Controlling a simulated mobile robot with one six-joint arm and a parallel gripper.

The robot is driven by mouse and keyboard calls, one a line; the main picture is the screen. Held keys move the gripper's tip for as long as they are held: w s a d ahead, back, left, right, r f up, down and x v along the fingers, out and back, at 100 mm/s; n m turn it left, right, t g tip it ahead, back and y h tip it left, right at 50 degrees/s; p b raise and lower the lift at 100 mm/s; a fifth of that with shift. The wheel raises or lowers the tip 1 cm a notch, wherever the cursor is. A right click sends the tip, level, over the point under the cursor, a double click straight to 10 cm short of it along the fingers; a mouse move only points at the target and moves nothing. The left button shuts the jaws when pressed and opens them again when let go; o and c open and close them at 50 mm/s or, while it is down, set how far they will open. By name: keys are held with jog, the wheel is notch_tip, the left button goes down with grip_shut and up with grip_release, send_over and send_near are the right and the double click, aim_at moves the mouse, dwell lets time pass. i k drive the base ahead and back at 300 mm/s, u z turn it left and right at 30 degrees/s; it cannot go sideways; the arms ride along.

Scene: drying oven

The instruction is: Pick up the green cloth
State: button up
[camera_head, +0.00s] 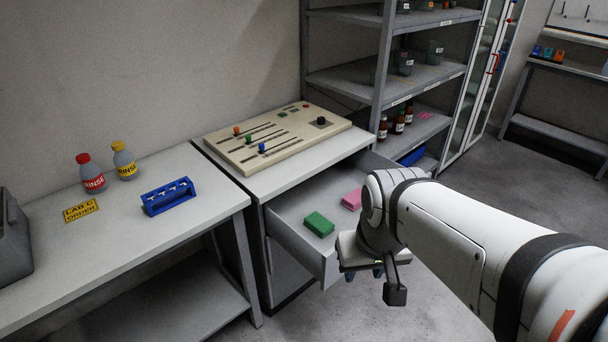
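The green cloth (319,224) is a small folded block lying in an open drawer (286,237) under the control panel. A pink folded cloth (351,199) lies in the same drawer, behind and to the right of the green one. My gripper (372,273) hangs in front of the drawer, to the right of and apart from the green cloth. My wrist hides its fingers for the most part, and I cannot tell how far apart they are. My arm covers the drawer's right end.
The control panel (277,137) with sliders and knobs sits on the cabinet top. The left table (110,253) holds two rinse bottles (92,176), a blue rack (168,197) and a yellow label (81,210). Metal shelves (385,82) stand behind. The floor at right is clear.

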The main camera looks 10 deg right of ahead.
aim_at(317, 222)
jog(key=u, duration=0.05)
jog(key=i, duration=1)
jog(key=z, duration=0.05)
